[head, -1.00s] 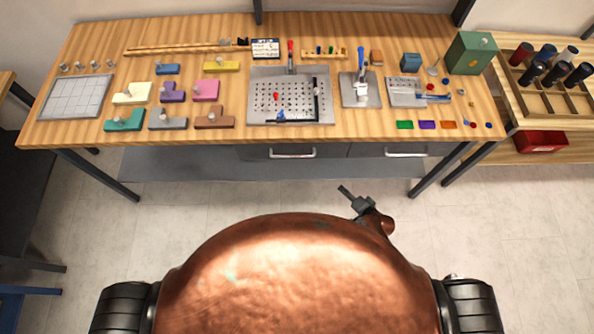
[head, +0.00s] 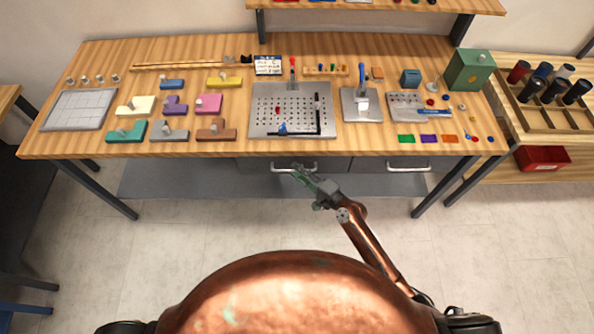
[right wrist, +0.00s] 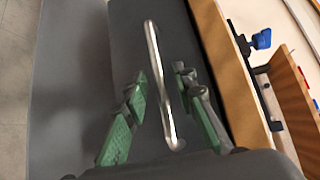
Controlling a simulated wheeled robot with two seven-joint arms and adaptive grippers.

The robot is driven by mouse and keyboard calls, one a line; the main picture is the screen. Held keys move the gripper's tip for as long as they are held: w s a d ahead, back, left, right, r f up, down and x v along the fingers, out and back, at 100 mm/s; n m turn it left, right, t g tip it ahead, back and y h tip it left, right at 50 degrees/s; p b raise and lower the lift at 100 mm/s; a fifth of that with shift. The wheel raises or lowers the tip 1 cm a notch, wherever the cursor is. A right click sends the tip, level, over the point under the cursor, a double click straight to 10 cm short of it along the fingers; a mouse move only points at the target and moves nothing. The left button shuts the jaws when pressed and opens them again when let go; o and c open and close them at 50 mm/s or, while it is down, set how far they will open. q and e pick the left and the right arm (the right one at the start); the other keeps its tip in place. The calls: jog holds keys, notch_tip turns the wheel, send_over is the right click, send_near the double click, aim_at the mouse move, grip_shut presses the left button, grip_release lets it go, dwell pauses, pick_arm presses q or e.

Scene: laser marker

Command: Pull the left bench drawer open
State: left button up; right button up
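The left bench drawer (head: 337,165) is a dark grey front under the workbench, level with the drawer beside it, and looks closed. Its silver bar handle (head: 279,168) runs sideways across the front. My right gripper (head: 297,171) is at this handle, reaching up from below in the head view. In the right wrist view, the gripper (right wrist: 165,105) is open, with one green-padded finger on each side of the handle (right wrist: 159,75). The fingers appear apart from the bar. My left gripper is not in view.
The right bench drawer's handle (head: 408,168) is beside it. The wooden bench top (head: 350,141) overhangs the drawers and carries several fixtures and coloured blocks. A grey lower shelf (head: 180,180) lies below. The floor in front is clear.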

jog(key=shift+w+a+f, duration=0.1)
jog(key=shift+w+a, duration=0.25)
jog(key=shift+a, duration=0.05)
grip_shut()
dwell(0.4)
